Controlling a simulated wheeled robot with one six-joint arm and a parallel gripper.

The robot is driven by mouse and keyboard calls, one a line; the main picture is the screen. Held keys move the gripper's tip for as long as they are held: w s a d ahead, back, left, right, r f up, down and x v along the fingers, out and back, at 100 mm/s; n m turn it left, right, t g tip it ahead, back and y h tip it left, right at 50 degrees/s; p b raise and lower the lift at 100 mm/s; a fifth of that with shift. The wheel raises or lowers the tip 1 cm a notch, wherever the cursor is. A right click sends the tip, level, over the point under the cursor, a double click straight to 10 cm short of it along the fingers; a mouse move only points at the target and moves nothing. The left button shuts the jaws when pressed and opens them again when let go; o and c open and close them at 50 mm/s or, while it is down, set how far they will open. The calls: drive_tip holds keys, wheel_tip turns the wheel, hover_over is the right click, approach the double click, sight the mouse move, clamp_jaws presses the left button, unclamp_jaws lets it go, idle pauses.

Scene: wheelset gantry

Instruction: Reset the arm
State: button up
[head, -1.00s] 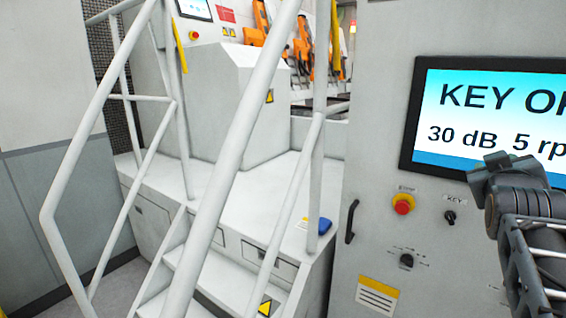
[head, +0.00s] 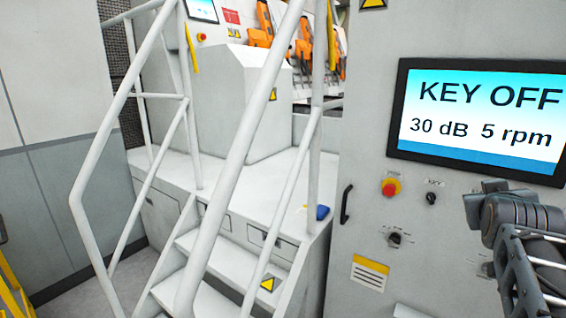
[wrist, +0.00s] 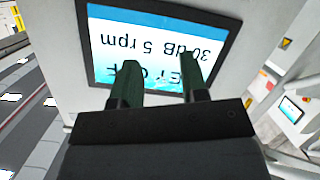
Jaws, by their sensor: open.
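My arm is folded at the right edge of the head view, in front of the grey control cabinet (head: 365,130). My gripper (wrist: 162,75) shows in the wrist view with its two dark fingers apart and nothing between them. Beyond the fingers is the cabinet's screen (wrist: 150,30), upside down in that view. In the head view the same screen (head: 480,120) reads KEY OFF, 30 dB, 5 rpm. My gripper's fingers cannot be made out in the head view.
Below the screen are a red stop button (head: 390,187), a key switch (head: 431,198) and a rotary knob (head: 395,238). White stairs (head: 225,262) with handrails (head: 232,165) stand to the left. A blue object (head: 322,212) lies on the platform. Orange machines (head: 303,45) are behind.

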drive_tip(key=s+a+f+n+g+y, duration=0.1)
drive_tip(key=s+a+f+g+y, duration=0.2)
drive_tip(key=a+f, duration=0.4)
drive_tip(key=s+a+f+n+g+y, duration=0.1)
drive_tip(key=s+a+f+g+y, duration=0.1)
drive_tip(key=a+f, duration=0.6)
drive_tip(key=s+a+f+g+y, duration=0.3)
drive_tip(key=a+f, duration=0.5)
drive_tip(key=f, duration=0.3)
drive_tip(key=shift+s+n+g+y, duration=0.3)
drive_tip(key=shift+s+n, duration=0.05)
drive_tip(key=shift+n, duration=0.05)
drive_tip(key=shift+d+f, duration=0.1)
